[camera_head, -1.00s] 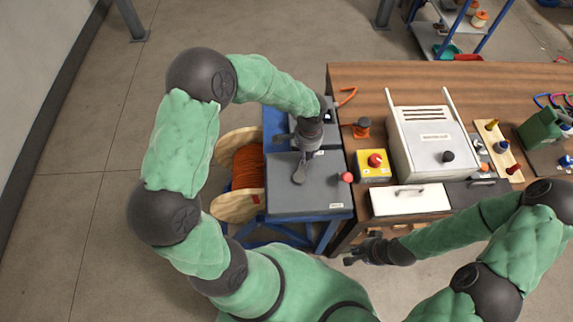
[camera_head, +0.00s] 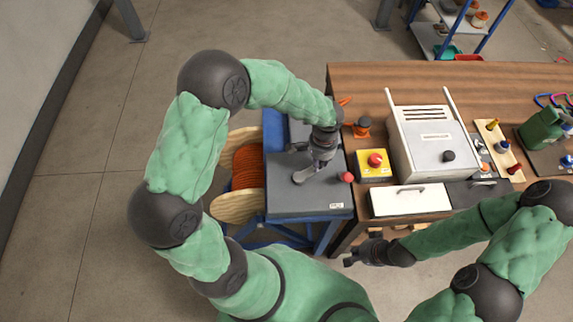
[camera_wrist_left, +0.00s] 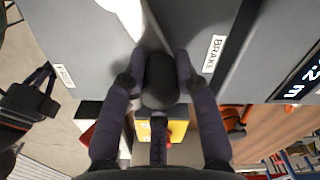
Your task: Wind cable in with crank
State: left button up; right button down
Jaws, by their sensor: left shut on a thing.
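My left gripper (camera_head: 320,165) is over the grey winch box (camera_head: 310,203). Orange cable (camera_head: 247,167) is wound on a reel with wooden flanges (camera_head: 238,206), left of the box. A red knob (camera_head: 346,177) is at the box's right edge. My right gripper (camera_head: 352,261) is empty, below the bench front; its finger gap is unclear.
The wooden bench (camera_head: 360,75) is right of the winch. It bears a yellow box with a red button (camera_head: 375,160), a white-grey cabinet (camera_head: 430,140) and a white drawer (camera_head: 410,202). The wrist view shows a BRAKE label (camera_wrist_left: 214,54) and a partly cut-off display (camera_wrist_left: 302,78).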

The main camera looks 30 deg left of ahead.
pick_arm(q)
jog(key=shift+s+d, duration=1.25)
jog(key=shift+s, duration=0.05)
jog(key=o, duration=1.1)
jog(key=shift+w, duration=0.1)
jog(key=shift+o, duration=0.2)
notch_tip(320, 180, up, 12)
jog(key=shift+f, duration=0.1)
